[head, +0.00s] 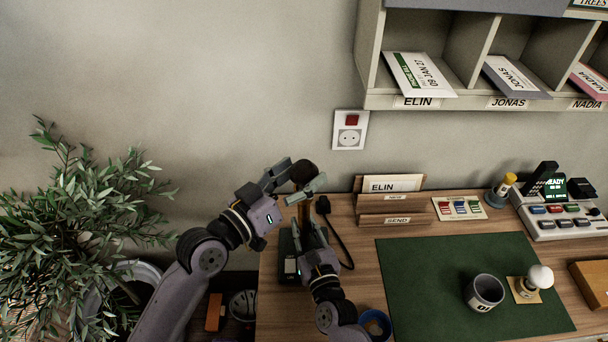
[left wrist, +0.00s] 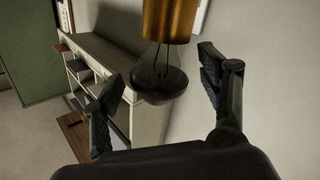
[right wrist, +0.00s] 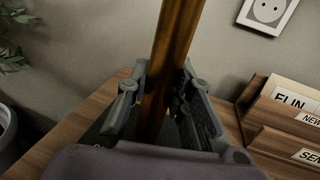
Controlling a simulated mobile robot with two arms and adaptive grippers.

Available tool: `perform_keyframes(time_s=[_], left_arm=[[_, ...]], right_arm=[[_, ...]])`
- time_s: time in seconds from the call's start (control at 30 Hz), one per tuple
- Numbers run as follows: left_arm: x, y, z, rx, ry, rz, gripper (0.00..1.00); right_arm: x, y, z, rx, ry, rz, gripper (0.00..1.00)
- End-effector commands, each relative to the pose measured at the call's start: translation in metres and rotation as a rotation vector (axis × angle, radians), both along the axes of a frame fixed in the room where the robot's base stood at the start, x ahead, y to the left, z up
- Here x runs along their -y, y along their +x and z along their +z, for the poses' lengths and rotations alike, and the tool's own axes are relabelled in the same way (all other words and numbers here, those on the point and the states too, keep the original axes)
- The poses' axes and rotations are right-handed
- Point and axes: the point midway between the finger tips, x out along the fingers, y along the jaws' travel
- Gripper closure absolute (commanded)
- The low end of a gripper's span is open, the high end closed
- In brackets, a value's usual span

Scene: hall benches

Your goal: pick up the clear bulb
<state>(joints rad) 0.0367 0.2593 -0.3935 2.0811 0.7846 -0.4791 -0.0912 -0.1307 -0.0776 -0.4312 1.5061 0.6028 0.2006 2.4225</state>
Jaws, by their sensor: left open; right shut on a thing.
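The clear bulb (head: 304,172) sits at the top of a brass lamp stem (head: 303,215). In the left wrist view the bulb (left wrist: 160,85) looks like dark see-through glass with thin wires inside, at the end of the brass socket (left wrist: 170,20). My left gripper (head: 294,181) is open, with its fingers on either side of the bulb; in its wrist view gaps show on both sides. My right gripper (head: 304,240) is shut on the lamp stem below, which also shows in the right wrist view (right wrist: 178,45).
A white bulb (head: 540,277) stands in a small holder on the green mat (head: 420,290), next to a grey mug (head: 484,292). A letter rack (head: 391,206) stands right of the lamp. A plant (head: 75,210) is at left; pigeonholes (head: 480,45) hang above.

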Motion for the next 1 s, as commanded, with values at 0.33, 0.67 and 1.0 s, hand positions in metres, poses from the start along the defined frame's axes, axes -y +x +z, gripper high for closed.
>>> perform_keyframes(time_s=[0.33, 0.67, 1.0], left_arm=[[0.0089, 0.0092, -0.0011, -0.001, 0.002, -0.001, 0.32], [0.0087, 0.009, -0.0011, -0.001, 0.002, -0.001, 0.52], [0.0086, 0.0089, -0.001, -0.001, 0.002, -0.001, 0.72]], right_arm=[[0.0003, 0.0, -0.0005, -0.001, 0.001, 0.0, 1.0], [0.0003, 0.0, -0.0004, -0.001, 0.001, 0.0, 1.0], [0.0003, 0.0, -0.0003, -0.001, 0.0, 0.0, 1.0]])
